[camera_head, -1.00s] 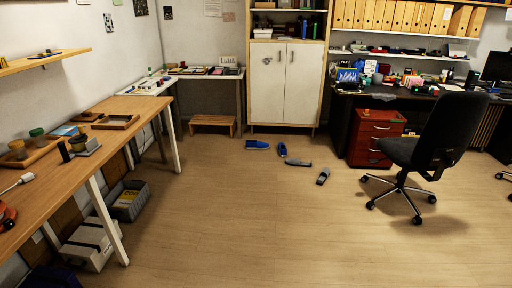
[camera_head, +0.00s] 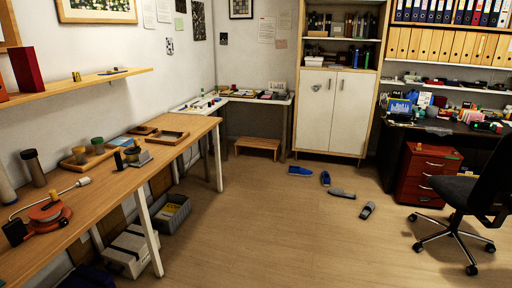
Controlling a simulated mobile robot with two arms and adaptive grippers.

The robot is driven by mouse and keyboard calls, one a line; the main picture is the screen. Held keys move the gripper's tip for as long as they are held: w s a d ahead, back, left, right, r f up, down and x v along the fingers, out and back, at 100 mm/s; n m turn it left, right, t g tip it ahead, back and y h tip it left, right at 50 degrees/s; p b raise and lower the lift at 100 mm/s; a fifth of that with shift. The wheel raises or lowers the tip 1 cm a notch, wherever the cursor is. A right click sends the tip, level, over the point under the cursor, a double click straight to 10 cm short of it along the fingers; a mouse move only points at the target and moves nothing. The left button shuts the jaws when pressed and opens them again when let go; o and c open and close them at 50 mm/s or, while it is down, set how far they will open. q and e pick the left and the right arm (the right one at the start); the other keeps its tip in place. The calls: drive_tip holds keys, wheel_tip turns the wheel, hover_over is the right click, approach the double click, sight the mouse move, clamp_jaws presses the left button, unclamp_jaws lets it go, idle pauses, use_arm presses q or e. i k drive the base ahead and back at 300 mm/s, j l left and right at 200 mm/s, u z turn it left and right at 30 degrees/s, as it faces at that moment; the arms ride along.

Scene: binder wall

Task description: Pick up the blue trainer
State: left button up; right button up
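Two blue shoes lie on the wooden floor in front of the white cabinet. One blue shoe (camera_head: 300,171) lies sideways at the left. The other blue shoe (camera_head: 325,178) points toward me, just to its right, apart from it. They are small here, and I cannot tell for sure which is a trainer. Neither of my grippers is in view.
Two grey shoes (camera_head: 341,193) lie nearer on the floor. An office chair (camera_head: 473,195) and red drawer unit (camera_head: 427,174) stand right. A long wooden table (camera_head: 130,178) runs along the left, with boxes (camera_head: 130,250) under it. The middle floor is clear.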

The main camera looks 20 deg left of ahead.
sight(293, 171)
drive_tip(key=i+u, duration=0.25)
drive_tip(key=u, duration=0.2)
drive_tip(key=i, duration=5.65)
drive_tip(key=i+l+u, duration=0.15)
drive_tip(key=i, duration=1)
drive_tip(key=i+u, duration=0.25)
drive_tip(key=i+l, duration=0.05)
